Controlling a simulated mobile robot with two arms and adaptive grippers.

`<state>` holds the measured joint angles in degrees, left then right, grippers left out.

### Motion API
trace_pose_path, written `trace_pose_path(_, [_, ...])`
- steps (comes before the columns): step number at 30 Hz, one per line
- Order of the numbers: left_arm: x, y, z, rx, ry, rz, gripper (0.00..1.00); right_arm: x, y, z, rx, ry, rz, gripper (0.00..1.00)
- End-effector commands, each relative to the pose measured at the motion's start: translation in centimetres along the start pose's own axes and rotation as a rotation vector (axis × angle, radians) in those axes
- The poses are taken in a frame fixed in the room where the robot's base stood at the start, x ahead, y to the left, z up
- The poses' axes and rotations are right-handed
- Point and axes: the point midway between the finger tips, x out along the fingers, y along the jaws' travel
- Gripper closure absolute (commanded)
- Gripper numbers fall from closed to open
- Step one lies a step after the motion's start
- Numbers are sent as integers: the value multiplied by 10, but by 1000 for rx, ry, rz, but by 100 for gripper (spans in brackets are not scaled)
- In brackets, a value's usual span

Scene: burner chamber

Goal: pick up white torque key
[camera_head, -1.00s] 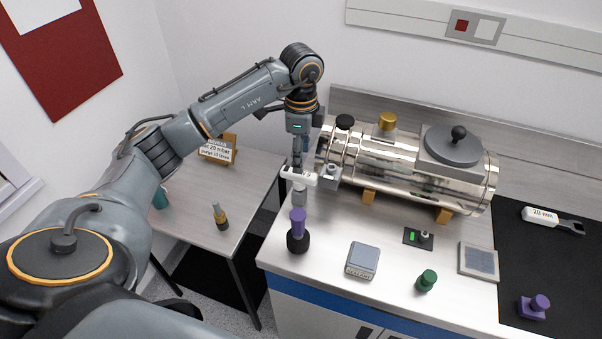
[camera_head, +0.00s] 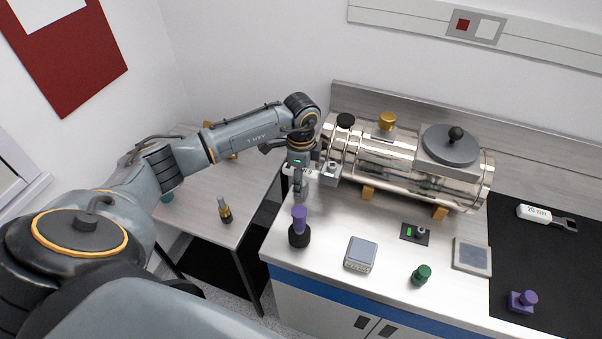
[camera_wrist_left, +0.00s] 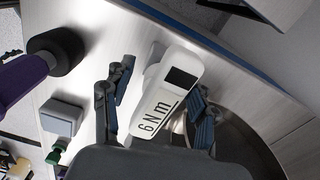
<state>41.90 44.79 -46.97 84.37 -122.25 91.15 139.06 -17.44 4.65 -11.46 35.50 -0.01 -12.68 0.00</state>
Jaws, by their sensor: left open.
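A white torque key (camera_wrist_left: 165,90) marked "6 Nm" lies between the fingers of my left gripper (camera_wrist_left: 158,108) in the left wrist view. The fingers are spread, one on each side of the white body, and I cannot tell whether either touches it. In the head view my left gripper (camera_head: 300,172) is low over the left end of the bench and largely hides this key. Another white-handled tool (camera_head: 535,213), with a dark open-ended head and a "20" label, lies on the black mat at the right. My right gripper is out of view.
A purple-handled tool (camera_head: 299,215) on a dark round base stands just in front of my gripper. A shiny metal chamber (camera_head: 400,163) lies close to its right. A small scale (camera_head: 361,253), a green knob (camera_head: 421,275) and a black mat (camera_head: 545,260) are further right.

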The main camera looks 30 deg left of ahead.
Motion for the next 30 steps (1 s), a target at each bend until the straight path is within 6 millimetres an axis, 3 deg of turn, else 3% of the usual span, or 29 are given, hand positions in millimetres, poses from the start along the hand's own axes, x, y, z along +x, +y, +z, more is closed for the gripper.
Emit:
trace_pose_path(1, [0, 0, 0, 0, 0, 0, 46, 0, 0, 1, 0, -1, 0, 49])
trace_pose_path(9, [0, 0, 0, 0, 0, 0, 100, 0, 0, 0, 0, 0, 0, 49])
trace_pose_path(20, [-7, -1, 0, 0, 2, -2, 100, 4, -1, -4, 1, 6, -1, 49])
trace_pose_path(30, [-70, -2, -1, 1, 3, -6, 100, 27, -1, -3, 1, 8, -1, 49])
